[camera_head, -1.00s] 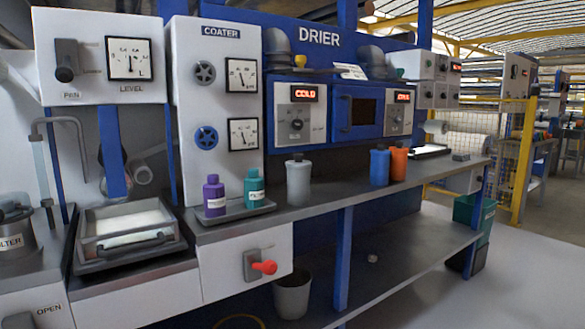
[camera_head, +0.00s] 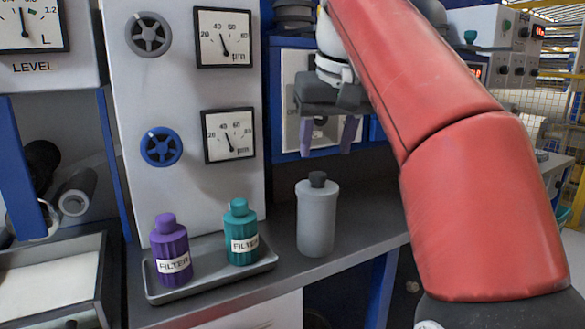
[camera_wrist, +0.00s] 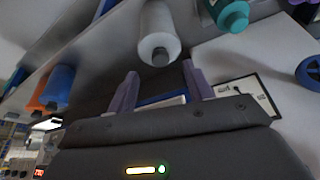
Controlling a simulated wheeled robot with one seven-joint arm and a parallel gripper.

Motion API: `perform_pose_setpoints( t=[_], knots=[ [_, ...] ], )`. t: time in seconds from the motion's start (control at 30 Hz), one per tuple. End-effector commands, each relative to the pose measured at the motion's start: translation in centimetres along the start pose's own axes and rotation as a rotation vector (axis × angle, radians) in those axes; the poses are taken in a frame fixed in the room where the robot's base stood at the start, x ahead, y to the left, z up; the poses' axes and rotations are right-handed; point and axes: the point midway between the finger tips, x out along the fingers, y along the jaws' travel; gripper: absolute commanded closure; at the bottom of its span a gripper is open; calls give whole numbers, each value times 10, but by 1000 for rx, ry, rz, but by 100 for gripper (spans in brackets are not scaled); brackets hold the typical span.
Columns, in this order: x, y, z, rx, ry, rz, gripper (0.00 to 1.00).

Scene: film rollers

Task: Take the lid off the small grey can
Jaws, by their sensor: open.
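The small grey can (camera_head: 316,222) stands upright on the grey counter, with its dark grey lid (camera_head: 318,179) on top. My gripper (camera_head: 328,150) is open and empty, directly above the can with its fingers pointing down, and a gap shows between the fingertips and the lid. In the wrist view the can (camera_wrist: 157,25) is seen with its dark lid (camera_wrist: 160,57) toward the camera, beyond my two open purple-grey fingers (camera_wrist: 158,82). Nothing is between the fingers.
A tray (camera_head: 215,281) left of the can holds a purple filter bottle (camera_head: 172,252) and a teal one (camera_head: 240,235). The coater panel (camera_head: 180,190) rises behind the tray. In the wrist view, blue (camera_wrist: 60,82) and orange (camera_wrist: 42,92) bottles stand on the other side.

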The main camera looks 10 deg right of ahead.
Motion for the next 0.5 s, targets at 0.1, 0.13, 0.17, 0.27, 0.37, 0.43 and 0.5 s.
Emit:
perform_pose_setpoints(
  t=[0.1,0.13,0.17,0.27,0.37,0.43,0.5],
  knots=[
    [2,3,-2,3,0,-4,49],
    [5,3,-2,3,0,-4,49],
    [8,3,-2,3,-1,-4,49],
    [21,2,-2,2,-1,-4,49],
    [32,2,-4,2,-1,-5,49],
    [43,3,-6,2,-1,-5,49],
    [54,3,-8,3,-1,-4,49]
  ],
)
